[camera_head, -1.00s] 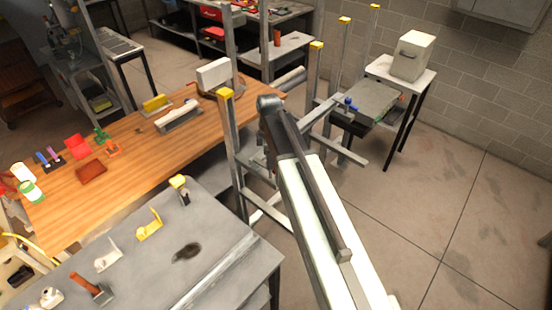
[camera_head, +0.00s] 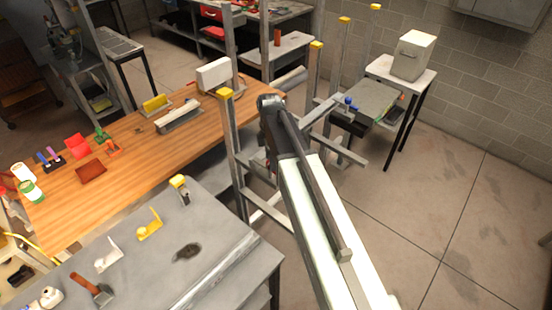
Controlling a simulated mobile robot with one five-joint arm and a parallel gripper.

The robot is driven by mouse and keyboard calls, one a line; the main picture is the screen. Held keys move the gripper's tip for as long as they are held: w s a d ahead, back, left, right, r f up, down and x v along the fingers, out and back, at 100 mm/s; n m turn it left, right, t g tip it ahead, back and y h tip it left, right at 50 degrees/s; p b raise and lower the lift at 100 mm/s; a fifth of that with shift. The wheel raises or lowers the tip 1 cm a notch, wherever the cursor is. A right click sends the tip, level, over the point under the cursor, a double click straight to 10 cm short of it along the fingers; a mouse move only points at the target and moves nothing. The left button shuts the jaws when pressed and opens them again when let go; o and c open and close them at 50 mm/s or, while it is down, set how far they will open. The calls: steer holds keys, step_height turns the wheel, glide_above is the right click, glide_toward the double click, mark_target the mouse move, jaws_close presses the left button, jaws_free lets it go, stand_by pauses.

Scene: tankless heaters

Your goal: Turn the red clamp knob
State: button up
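I cannot make out a red clamp knob for certain. A blue clamp knob (camera_head: 348,102) shows on the grey-topped stand at the right. My arm reaches up through the middle of the view, and its dark end lies in front of the grey metal frame (camera_head: 229,140) with yellow caps. My gripper's fingers do not show; the arm's end hides them and part of the frame behind it.
A wooden table (camera_head: 150,175) at left bears a red object (camera_head: 78,147), a brown tray (camera_head: 91,171) and other small items. A grey table (camera_head: 225,245) holds yellow brackets and a hammer. A white box (camera_head: 411,55) stands back right. The floor at right is clear.

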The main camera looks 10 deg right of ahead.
steer(key=shift+a, duration=0.1)
steer(key=shift+r, duration=0.1)
step_height(320, 180, up, 8)
steer(key=p, duration=0.8)
steer(key=shift+f, duration=0.2)
